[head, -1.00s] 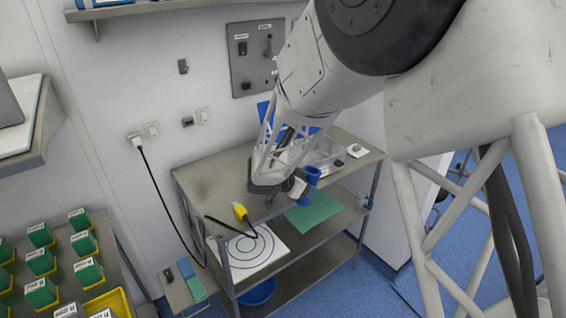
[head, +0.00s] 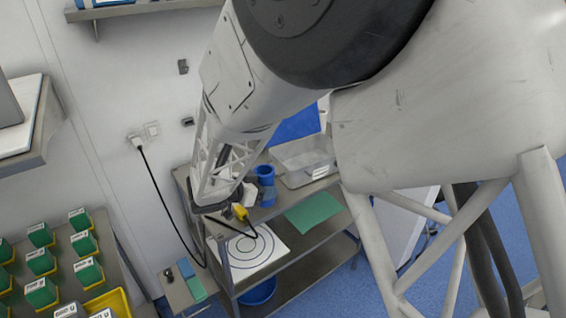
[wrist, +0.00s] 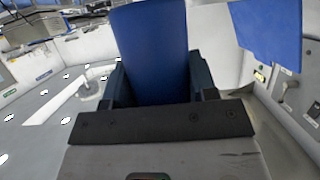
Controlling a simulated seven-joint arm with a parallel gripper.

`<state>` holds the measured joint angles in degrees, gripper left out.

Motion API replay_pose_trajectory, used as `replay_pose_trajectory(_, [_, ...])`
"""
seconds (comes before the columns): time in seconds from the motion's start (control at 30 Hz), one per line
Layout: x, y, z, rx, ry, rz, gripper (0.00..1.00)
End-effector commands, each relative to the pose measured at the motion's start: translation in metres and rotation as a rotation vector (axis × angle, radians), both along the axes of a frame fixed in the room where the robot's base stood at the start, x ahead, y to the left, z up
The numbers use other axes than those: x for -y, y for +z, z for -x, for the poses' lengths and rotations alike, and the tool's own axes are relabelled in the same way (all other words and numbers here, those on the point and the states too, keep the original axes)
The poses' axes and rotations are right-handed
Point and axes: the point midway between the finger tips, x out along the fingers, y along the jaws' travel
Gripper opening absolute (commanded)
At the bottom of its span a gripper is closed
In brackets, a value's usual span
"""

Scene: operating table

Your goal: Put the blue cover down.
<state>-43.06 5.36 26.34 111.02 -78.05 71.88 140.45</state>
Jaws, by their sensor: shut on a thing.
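The blue cover (wrist: 150,50) is between the two dark fingers of my gripper (wrist: 160,84) in the wrist view and sticks out past their tips. My gripper is shut on it. In the head view my gripper (head: 243,196) is over the left part of the bench top. A blue upright cylinder shape beside it, to the right, appears to be the cover (head: 265,186). I cannot tell whether its lower end touches the bench.
A clear tray (head: 308,168) stands right of my gripper on the bench. A yellow-black tool (head: 241,212) is just below my gripper. The lower shelf holds a white plate with rings (head: 240,258) and a green cloth (head: 313,212). Green boxes (head: 40,262) stand at left.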

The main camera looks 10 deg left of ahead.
Motion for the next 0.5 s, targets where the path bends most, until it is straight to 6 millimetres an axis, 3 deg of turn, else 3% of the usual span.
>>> replay_pose_trajectory(0.5, [-0.0049,-0.0004,-0.0093,0.001,0.000,-0.001,0.26])
